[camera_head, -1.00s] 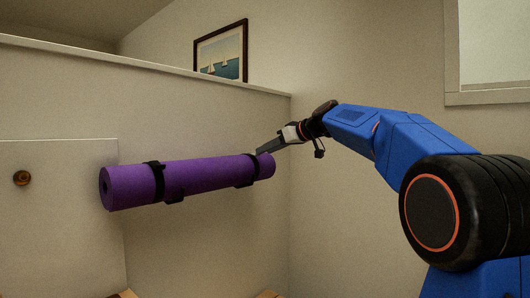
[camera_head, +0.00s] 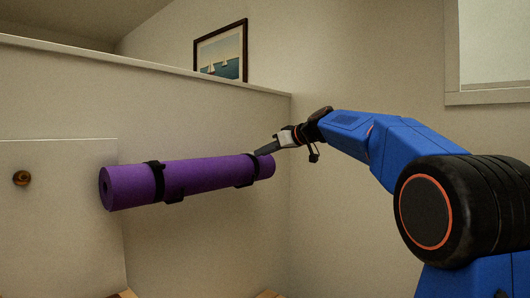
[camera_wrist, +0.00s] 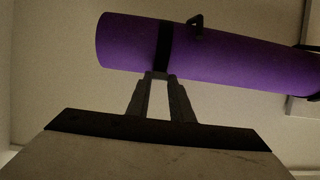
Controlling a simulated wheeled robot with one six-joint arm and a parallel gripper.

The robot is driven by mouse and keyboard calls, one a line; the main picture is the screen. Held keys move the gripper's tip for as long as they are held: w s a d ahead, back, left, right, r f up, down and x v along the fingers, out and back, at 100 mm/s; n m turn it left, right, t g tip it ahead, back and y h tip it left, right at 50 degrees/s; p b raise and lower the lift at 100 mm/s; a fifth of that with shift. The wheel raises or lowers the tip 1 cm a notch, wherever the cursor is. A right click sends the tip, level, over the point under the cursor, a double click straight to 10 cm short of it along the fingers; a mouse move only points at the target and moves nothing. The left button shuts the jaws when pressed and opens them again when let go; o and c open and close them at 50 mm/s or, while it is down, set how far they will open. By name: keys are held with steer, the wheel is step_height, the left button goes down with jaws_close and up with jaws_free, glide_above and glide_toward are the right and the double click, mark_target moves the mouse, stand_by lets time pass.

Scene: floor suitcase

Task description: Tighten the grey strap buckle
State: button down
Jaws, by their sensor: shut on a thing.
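A purple rolled mat (camera_head: 207,176) is held against the wall by dark straps. The right strap (camera_head: 249,171) is near the mat's right end; it also shows in the wrist view (camera_wrist: 164,46), running across the roll. My gripper (camera_head: 260,152) is at the upper edge of the mat, by this right strap. In the wrist view, the fingertips of my gripper (camera_wrist: 158,76) meet at the strap's near end and are shut on it. The strap looks black in this dim light. I cannot make out a separate grey buckle; the fingers may hide it.
A left strap (camera_head: 158,182) circles the mat's other end. Bare wall lies right of the mat.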

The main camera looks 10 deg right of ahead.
steer(key=shift+s+f+t+y, duration=0.1)
steer(key=shift+f+t+y, duration=0.65)
steer(key=shift+t, duration=0.25)
steer(key=c, duration=1.6)
jaws_free()
steer(key=shift+o, duration=0.2)
steer(key=shift+d, duration=0.1)
steer(key=v, duration=1.7)
steer(key=shift+s, duration=0.15)
steer(key=shift+r, duration=0.1)
